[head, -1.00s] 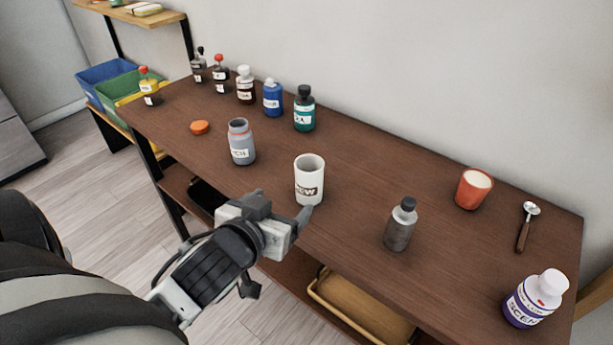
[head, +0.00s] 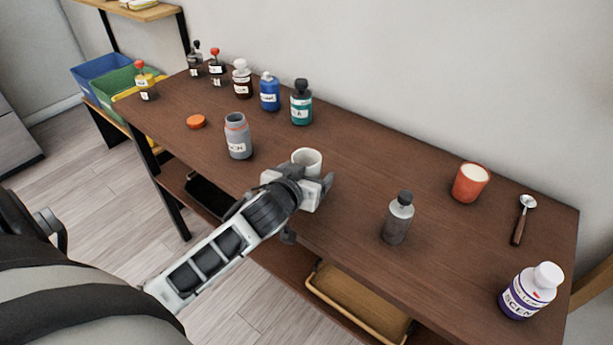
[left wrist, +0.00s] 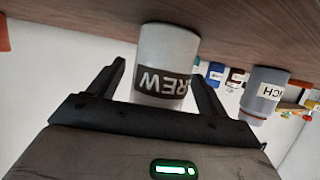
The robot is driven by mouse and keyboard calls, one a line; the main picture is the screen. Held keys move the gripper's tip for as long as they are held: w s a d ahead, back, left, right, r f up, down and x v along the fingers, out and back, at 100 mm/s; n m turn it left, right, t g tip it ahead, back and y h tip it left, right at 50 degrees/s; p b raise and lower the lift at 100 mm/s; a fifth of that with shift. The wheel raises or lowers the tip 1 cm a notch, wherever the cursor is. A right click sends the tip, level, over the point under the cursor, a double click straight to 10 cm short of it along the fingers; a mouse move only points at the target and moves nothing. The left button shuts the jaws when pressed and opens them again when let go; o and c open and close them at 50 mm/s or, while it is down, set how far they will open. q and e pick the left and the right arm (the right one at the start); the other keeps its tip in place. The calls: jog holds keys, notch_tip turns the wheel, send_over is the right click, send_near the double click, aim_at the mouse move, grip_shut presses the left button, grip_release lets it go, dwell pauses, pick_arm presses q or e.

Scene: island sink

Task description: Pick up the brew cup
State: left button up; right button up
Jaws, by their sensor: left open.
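The brew cup (head: 308,157) is white with a dark label and stands upright on the brown table. In the head view only its upper part shows above my left gripper (head: 322,186), which hides the rest. In the left wrist view the picture is upside down, and the cup (left wrist: 166,62) stands between the two open fingers of my left gripper (left wrist: 162,85). The fingers are spread on either side of the cup, with a gap visible on each side. My right gripper is not in view.
A grey open bottle (head: 238,137) stands left of the cup. A grey capped bottle (head: 397,218) stands to the right, with an orange cup (head: 470,183) beyond it. An orange lid (head: 196,122) lies further left. Several bottles line the back. The table (head: 400,150) is clear behind the cup.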

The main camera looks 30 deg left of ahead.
pick_arm(q)
jog(key=c, duration=1.1)
jog(key=shift+r, duration=0.1)
